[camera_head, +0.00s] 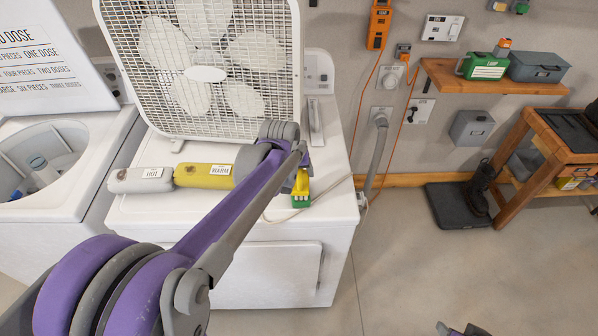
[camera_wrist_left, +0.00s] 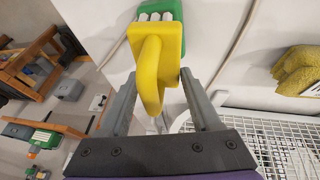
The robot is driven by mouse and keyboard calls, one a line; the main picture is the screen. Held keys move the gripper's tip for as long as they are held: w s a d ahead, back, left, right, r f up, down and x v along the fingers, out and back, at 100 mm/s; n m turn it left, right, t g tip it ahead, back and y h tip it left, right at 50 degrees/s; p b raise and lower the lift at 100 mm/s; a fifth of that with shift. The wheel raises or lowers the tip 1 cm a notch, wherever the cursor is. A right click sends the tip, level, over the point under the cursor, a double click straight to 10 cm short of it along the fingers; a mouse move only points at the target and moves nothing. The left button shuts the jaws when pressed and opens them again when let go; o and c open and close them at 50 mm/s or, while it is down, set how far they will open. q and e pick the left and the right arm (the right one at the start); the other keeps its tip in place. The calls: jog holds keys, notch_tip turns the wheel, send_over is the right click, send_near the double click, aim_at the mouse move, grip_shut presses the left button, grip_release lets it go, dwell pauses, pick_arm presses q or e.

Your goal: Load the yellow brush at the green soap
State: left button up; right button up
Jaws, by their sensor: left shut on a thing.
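The yellow brush (camera_head: 302,185) is at the front right of the white machine's top. In the left wrist view its yellow looped handle (camera_wrist_left: 150,75) sits between the fingers of my left gripper (camera_wrist_left: 160,98), which is shut on it. A green piece with white blocks or bristles (camera_head: 300,202) is right at the brush's far end; it also shows in the wrist view (camera_wrist_left: 160,8). I cannot tell whether it is the soap or part of the brush, or whether they touch. A dark part at the bottom edge looks like my right gripper (camera_head: 463,329), mostly cut off.
A box fan (camera_head: 205,75) stands on the white machine (camera_head: 330,170). Rolls marked HOT (camera_head: 140,181) and WARM (camera_head: 203,176) lie before it. A thin cord runs near the brush. A wooden shelf (camera_head: 490,86) holds a green container (camera_head: 484,66) and a grey box (camera_head: 540,66).

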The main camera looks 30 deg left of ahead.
pick_arm(q)
jog(key=shift+s+f+b, duration=0.1)
jog(key=shift+f+b, duration=0.2)
jog(key=shift+f, duration=0.3)
pick_arm(e)
jog(key=shift+s+f, duration=0.25)
jog(key=shift+f, duration=0.25)
dwell(0.8)
pick_arm(q)
jog(key=shift+r+p, duration=1.2)
jog(key=shift+r, duration=2.4)
pick_arm(e)
jog(key=shift+t, duration=0.3)
jog(key=w+r, duration=0.1)
jog(key=r, duration=0.2)
jog(key=w+r, duration=0.1)
jog(key=shift+w+r, duration=0.2)
jog(key=shift+w, duration=0.1)
